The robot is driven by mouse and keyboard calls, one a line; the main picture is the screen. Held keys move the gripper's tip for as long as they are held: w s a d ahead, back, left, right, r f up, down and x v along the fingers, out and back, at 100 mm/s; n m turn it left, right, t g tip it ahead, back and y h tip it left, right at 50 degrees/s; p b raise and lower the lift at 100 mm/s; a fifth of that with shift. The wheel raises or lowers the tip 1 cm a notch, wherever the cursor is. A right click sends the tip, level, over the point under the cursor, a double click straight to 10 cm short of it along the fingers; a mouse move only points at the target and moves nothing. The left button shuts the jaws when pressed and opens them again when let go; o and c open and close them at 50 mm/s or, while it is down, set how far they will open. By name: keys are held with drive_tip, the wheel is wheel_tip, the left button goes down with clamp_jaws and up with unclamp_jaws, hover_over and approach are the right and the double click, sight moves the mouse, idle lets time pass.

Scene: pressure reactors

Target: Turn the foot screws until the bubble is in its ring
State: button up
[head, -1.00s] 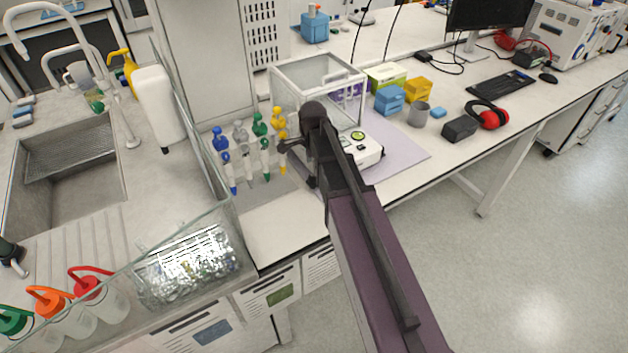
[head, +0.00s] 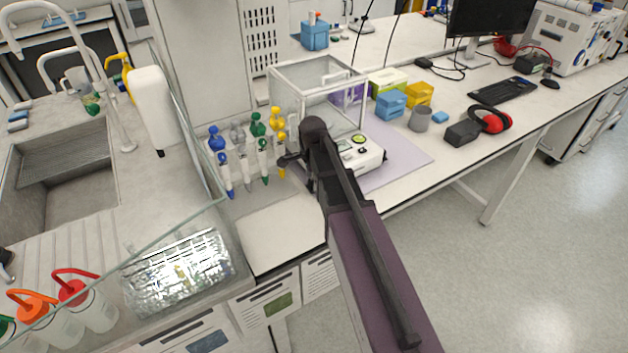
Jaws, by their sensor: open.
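The white balance (head: 370,157) with a clear glass draft shield (head: 300,75) stands on a pale lilac mat (head: 410,160) on the bench. A round yellow-green spot, which looks like the bubble level (head: 359,139), shows on its front top; the bubble inside is too small to make out. My arm crosses in front of the balance and hides its left front. The foot screws cannot be made out. My gripper (head: 288,160) shows only as small dark parts at the arm's far end, beside the balance's left front; it is open, with nothing seen in it.
Several colored pipettes (head: 240,155) on a stand are close left of my gripper. A grey cup (head: 420,118), blue boxes (head: 390,104), a black box (head: 462,133) and red ear muffs (head: 494,120) lie right. A glass partition and the sink (head: 65,180) are further left. Bench in front of the pipettes is clear.

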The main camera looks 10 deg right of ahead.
clamp_jaws()
drive_tip(key=shift+d, duration=0.25)
drive_tip(key=shift+a, duration=0.25)
drive_tip(key=shift+n, duration=2.9)
